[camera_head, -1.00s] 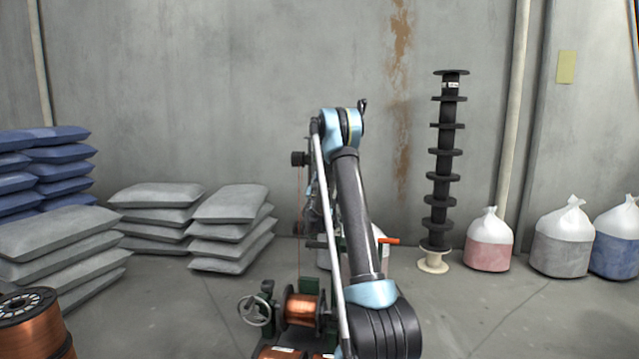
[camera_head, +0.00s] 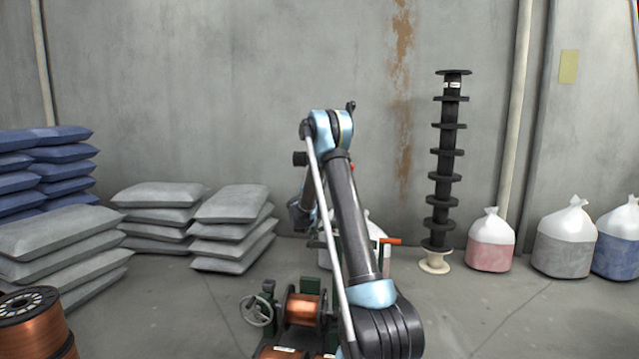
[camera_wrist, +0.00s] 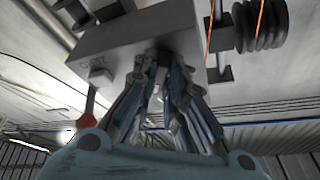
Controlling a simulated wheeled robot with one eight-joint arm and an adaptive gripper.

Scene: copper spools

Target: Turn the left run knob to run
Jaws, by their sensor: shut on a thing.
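In the wrist view a grey control box (camera_wrist: 120,42) fills the upper middle, with a small pale button and faint lettering on its face. My gripper (camera_wrist: 168,62) reaches up to the box, its fingertips drawn together at the face. The left run knob is mostly hidden; a dark part between the fingertips appears to be it, and the fingers are closed around it. Its pointing direction cannot be read. In the head view my arm covers the gripper and the box.
A red ball-ended lever (camera_wrist: 86,120) hangs left of the fingers. A black grooved pulley (camera_wrist: 262,24) with orange wire is at right. In the head view a copper spool (camera_head: 303,309) and a handwheel (camera_head: 256,310) stand left of my arm. Grey sacks (camera_head: 232,230) lie beyond.

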